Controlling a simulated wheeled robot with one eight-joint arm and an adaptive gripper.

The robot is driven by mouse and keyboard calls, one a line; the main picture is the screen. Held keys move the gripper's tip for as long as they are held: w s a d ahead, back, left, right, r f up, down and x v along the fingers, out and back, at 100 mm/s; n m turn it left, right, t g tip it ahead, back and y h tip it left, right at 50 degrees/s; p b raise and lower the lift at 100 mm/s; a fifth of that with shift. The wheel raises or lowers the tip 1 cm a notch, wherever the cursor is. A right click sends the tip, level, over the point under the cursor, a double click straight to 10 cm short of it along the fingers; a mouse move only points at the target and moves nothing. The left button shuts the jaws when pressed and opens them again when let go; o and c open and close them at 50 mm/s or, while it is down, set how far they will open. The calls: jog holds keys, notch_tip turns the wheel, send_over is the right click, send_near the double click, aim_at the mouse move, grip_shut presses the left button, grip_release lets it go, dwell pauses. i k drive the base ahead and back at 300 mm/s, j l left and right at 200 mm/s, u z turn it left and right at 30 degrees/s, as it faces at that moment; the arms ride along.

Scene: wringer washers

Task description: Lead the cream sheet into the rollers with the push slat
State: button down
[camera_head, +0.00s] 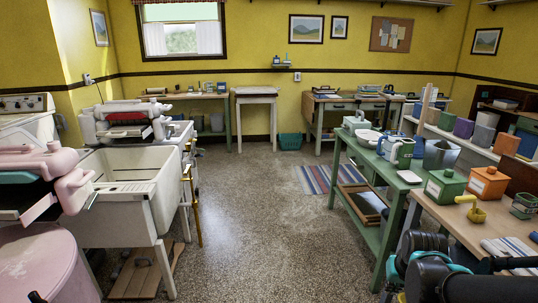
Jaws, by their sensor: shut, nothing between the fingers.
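A pink wringer washer (62,265) stands at the near left, with its pink wringer head (45,165) above the tub. Another wringer (125,112), white and red with a dark gap, stands behind the white double sink (125,215). I cannot pick out the cream sheet for certain. A thin brown stick (196,210) stands upright against the sink's right side, but I cannot tell whether it is the push slat. Parts of my arm (465,280) fill the bottom right corner. My gripper's fingers do not show.
A striped rug (325,179) lies beyond. The speckled floor (245,235) between sink and table is clear. Worktables line the back wall.

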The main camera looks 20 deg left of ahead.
aim_at(116, 135)
jog(key=i+j+u, duration=0.15)
jog(key=i+u, duration=0.2)
jog(key=i, duration=0.25)
jog(key=i+u, duration=0.35)
jog(key=i, duration=0.3)
jog(key=i+l+u, duration=0.2)
jog(key=i+u, duration=0.15)
jog(key=i, duration=0.25)
